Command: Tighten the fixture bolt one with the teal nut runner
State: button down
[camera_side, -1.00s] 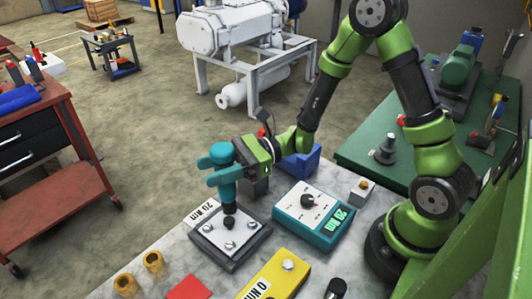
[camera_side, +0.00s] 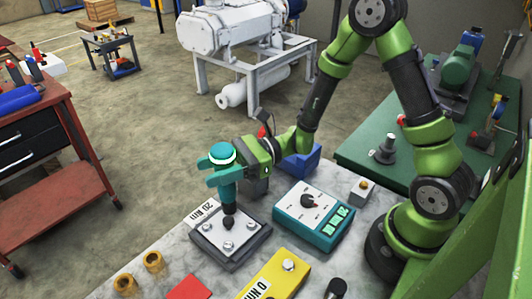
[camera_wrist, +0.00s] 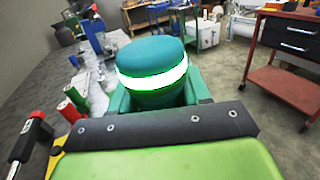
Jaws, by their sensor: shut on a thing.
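The teal nut runner (camera_side: 224,180) stands upright in the side view, its dark socket (camera_side: 228,221) down on a bolt at the far corner of the fixture plate (camera_side: 231,262). The socket hides that bolt's head. Bolt heads at the left (camera_side: 208,227), right (camera_side: 251,225) and near (camera_side: 228,245) corners are bare. I cannot tell which bolt is number one. A ring (camera_side: 222,154) near the runner's top glows pale green; it also shows in the wrist view (camera_wrist: 152,78). My gripper (camera_side: 236,164) is shut around the runner's upper body.
A teal controller box (camera_side: 313,215) with a dial and a green display stands right of the plate. A yellow torque block (camera_side: 275,277) is in front. Two brass sockets (camera_side: 153,262) and a red pad (camera_side: 187,288) lie front left. A blue holder (camera_side: 300,164) stands behind.

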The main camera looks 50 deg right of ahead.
aim_at(212, 151)
jog(key=shift+r, duration=2.55)
jog(key=shift+f, duration=0.1)
